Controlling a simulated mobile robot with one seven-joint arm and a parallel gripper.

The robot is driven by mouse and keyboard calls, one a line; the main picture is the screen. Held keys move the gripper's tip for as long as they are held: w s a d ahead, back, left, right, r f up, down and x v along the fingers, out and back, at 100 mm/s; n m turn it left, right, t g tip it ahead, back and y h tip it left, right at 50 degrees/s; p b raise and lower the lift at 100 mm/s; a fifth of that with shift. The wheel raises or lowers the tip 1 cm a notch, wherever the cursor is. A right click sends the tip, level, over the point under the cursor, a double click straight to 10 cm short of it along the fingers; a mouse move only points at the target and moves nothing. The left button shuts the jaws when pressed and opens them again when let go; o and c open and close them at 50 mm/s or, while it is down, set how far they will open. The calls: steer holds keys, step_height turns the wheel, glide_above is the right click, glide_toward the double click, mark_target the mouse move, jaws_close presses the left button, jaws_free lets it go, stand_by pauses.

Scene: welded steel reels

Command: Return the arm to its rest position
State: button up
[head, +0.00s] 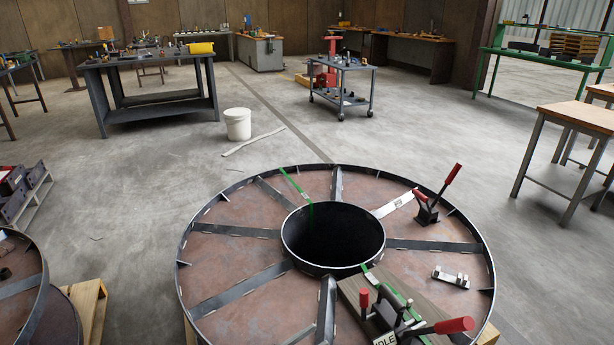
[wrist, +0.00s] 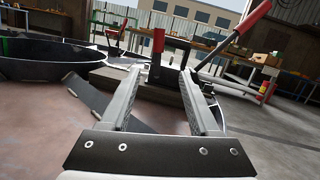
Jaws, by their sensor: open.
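My gripper (wrist: 160,76) shows in the wrist view with its two grey fingers spread apart and nothing between them. Just beyond the fingertips is a toggle clamp (wrist: 155,76) with red handles, standing on a wooden block (wrist: 112,78). I cannot tell whether the fingers touch the clamp. In the head view, a red-handled clamp (head: 388,303) sits on a wooden board (head: 352,288) at the front of the large steel reel (head: 212,231). I cannot make out my arm or gripper in the head view.
A second red-handled clamp (head: 428,213) stands at the reel's right rim, near a small metal bracket (head: 451,277). The reel's hub (head: 333,238) is an open ring.

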steer(key=s+d+r+m+g+y, duration=0.1)
steer(key=d+r+m+g+y, duration=0.3)
steer(key=r, duration=0.4)
steer(key=s+d+r+m+g+y, duration=0.1)
steer(key=d+r+m+g+y, duration=0.1)
steer(key=r+m+g, duration=0.35)
steer(key=s+d+r+m+g+y, duration=0.1)
steer(key=d+r+m+g+y, duration=0.15)
steer(key=r+m, duration=0.45)
steer(key=s+d+r+m+t+y, duration=0.2)
steer(key=s+r+m+t+y, duration=0.25)
steer(key=s+r, duration=0.5)
steer(key=s+d+r+m+t+y, duration=0.25)
steer(key=s+r+m+y, duration=0.2)
steer(key=s+r, duration=0.45)
step_height(320, 180, up, 21)
steer(key=w+p, duration=0.1)
steer(key=p, duration=1.9)
steer(key=shift+w+a, duration=0.15)
steer(key=shift+a, duration=0.15)
steer(key=shift+m, duration=0.25)
